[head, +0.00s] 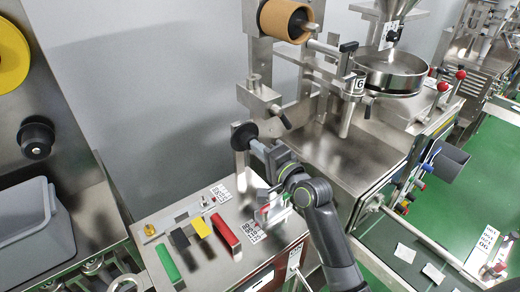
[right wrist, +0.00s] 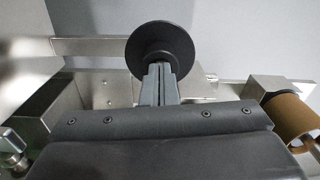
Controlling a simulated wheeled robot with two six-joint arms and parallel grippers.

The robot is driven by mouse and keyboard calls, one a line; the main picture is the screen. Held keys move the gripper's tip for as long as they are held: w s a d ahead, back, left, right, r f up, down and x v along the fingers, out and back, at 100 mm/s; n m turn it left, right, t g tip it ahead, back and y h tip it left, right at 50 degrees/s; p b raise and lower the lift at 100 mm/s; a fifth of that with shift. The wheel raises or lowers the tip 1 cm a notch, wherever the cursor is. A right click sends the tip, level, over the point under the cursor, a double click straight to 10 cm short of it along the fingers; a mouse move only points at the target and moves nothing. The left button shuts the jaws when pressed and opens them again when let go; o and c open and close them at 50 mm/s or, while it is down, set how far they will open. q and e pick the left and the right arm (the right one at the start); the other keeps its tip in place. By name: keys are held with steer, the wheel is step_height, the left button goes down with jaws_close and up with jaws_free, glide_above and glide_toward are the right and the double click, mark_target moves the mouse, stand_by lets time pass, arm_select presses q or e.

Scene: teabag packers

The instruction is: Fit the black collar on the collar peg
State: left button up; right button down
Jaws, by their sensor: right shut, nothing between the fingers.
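The black collar (head: 244,135) is a round black disc at the side of the steel machine, near the top of a flat upright metal post (head: 240,165). In the right wrist view the collar (right wrist: 161,42) faces me, with a raised round middle, in front of a horizontal metal bar (right wrist: 95,46). The collar hides the peg behind it, so I cannot see how far it sits on it. My right gripper (head: 257,147) is shut and empty, its fingertips (right wrist: 159,70) right at the collar's lower face. I cannot tell whether they touch. My left gripper is not in view.
A brown roll (head: 285,20) hangs above on the machine. A clamp block with a black-tipped lever (head: 265,101) is close to the collar. Below is a steel bench with green, black, yellow and red blocks (head: 226,234). A grey bin (head: 30,225) stands left.

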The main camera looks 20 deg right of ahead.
steer(key=shift+w+a, duration=0.25)
steer(key=shift+w, duration=0.4)
steer(key=shift+r, duration=0.2)
stand_by(0.3)
steer(key=b+v, duration=0.1)
steer(key=v, duration=1.8)
steer(key=shift+s, duration=0.25)
steer(key=shift+w+f, duration=0.1)
